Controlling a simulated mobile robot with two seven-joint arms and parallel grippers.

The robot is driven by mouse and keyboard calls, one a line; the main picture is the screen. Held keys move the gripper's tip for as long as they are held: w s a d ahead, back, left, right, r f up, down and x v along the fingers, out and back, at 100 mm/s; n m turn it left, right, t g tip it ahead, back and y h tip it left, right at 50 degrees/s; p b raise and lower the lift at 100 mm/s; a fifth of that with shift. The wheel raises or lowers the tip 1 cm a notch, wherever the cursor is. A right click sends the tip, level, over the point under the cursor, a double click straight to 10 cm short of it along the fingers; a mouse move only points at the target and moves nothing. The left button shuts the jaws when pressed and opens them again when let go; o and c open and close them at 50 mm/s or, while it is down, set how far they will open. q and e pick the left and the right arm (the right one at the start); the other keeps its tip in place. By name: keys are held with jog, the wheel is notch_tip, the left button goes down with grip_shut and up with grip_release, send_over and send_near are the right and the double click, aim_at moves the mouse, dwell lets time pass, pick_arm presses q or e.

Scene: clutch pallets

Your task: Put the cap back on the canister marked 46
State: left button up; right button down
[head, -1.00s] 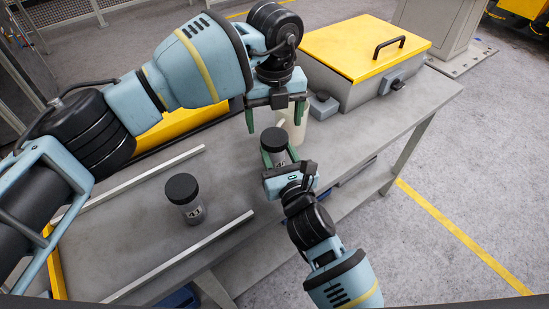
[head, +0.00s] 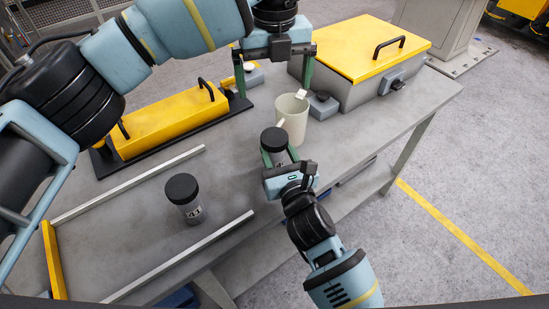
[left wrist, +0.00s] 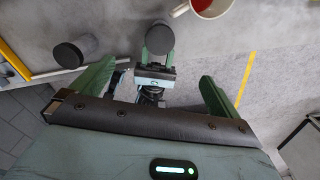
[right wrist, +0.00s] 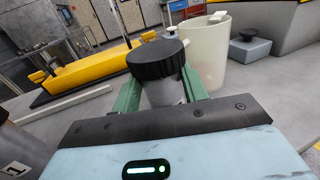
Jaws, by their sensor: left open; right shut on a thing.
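The cap also shows on top in the right wrist view (right wrist: 157,58) and looks level. Its number is hidden by the fingers and cannot be read. My left gripper (head: 275,88) is open and empty, above and beyond this canister, apart from the cap. A second black-capped canister (head: 192,212) stands on the table to the left, its label too small to read surely.
A pale cup (head: 292,122) stands just behind the held canister. A grey box with a yellow lid (head: 350,45) is at the back right, and a long yellow box (head: 165,125) at the back left. Low rails (head: 185,255) flank the second canister.

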pick_arm(q)
jog(key=shift+r, duration=1.15)
pick_arm(e)
jog(key=c, duration=0.7)
grip_release()
pick_arm(q)
jog(key=shift+f, duration=0.15)
pick_arm(e)
jog(key=shift+v, duration=3.9)
